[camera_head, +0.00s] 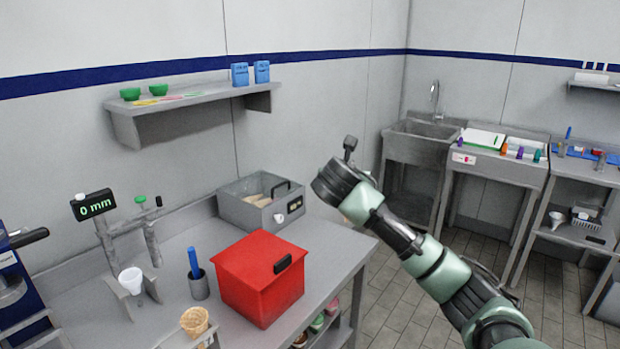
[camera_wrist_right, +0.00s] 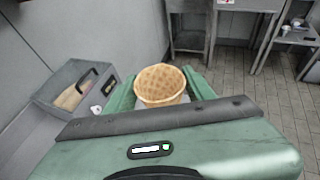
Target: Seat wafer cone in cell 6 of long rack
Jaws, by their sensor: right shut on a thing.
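In the right wrist view my right gripper (camera_wrist_right: 160,92) is shut on a tan wafer cone (camera_wrist_right: 162,84). The cone's open rim faces the camera, between the two green fingers; its tip is hidden. In the head view my right arm reaches up above the counter's right end, and its wrist hides the fingers and the held cone. Another waffle-patterned cone (camera_head: 195,320) stands at the counter's front edge, in a grey holder that is mostly out of frame. I cannot tell whether that holder is the long rack, and no cell 6 can be made out. My left gripper is not in view.
A red box (camera_head: 260,285) and a blue-handled tool in a grey cup (camera_head: 199,285) stand on the counter. A white cone (camera_head: 131,280) sits in a stand at left. A grey bin (camera_head: 240,208) is behind; it also shows in the wrist view (camera_wrist_right: 66,88). The counter's right end looks clear.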

